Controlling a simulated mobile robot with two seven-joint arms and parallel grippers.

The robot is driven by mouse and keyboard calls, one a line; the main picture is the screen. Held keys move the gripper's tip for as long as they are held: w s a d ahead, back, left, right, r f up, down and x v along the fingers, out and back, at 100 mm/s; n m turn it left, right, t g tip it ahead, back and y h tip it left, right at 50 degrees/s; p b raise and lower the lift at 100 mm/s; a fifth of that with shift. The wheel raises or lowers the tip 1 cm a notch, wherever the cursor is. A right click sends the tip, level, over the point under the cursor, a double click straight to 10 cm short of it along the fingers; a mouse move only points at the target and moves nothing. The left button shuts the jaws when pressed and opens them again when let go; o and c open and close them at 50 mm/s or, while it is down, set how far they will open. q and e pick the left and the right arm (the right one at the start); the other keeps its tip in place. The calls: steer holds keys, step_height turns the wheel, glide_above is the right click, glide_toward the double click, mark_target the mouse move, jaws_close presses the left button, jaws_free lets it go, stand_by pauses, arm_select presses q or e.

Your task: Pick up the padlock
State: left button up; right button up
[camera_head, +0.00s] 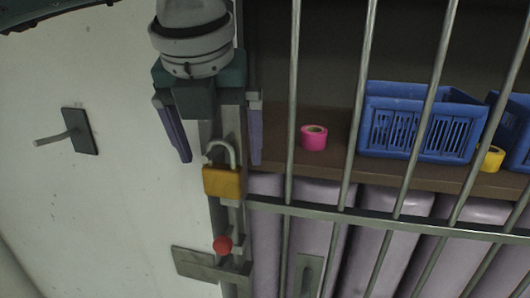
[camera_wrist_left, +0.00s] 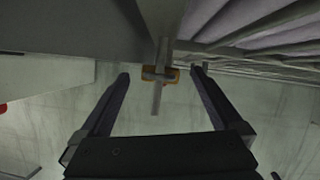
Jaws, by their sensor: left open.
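The padlock (camera_head: 224,182) has a brass-coloured body and a grey shackle on top. It hangs upright at the metal post beside the barred gate; what the shackle hangs from is not clear. My left gripper (camera_head: 221,160) points down from above, open and empty, with one finger on each side of the shackle. In the left wrist view, the padlock (camera_wrist_left: 173,76) shows between the tips of the open left gripper (camera_wrist_left: 160,74), apart from both fingers. A grey bar partly covers it there. My right gripper is not in view.
A red knob (camera_head: 222,245) sits on the latch below the padlock. Gate bars (camera_head: 356,110) stand close to the right. Behind them a shelf holds a pink tape roll (camera_head: 314,139) and a blue basket (camera_head: 418,122). A hook (camera_head: 80,131) sticks out of the left wall.

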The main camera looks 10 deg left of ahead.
arm_select(q)
steer(key=shift+w+f, duration=0.25)
steer(key=shift+f, duration=0.4)
steer(key=shift+r, duration=0.1)
jaws_close()
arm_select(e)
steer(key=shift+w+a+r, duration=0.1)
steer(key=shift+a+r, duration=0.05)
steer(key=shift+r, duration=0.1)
arm_select(q)
steer(key=shift+a+r, duration=0.1)
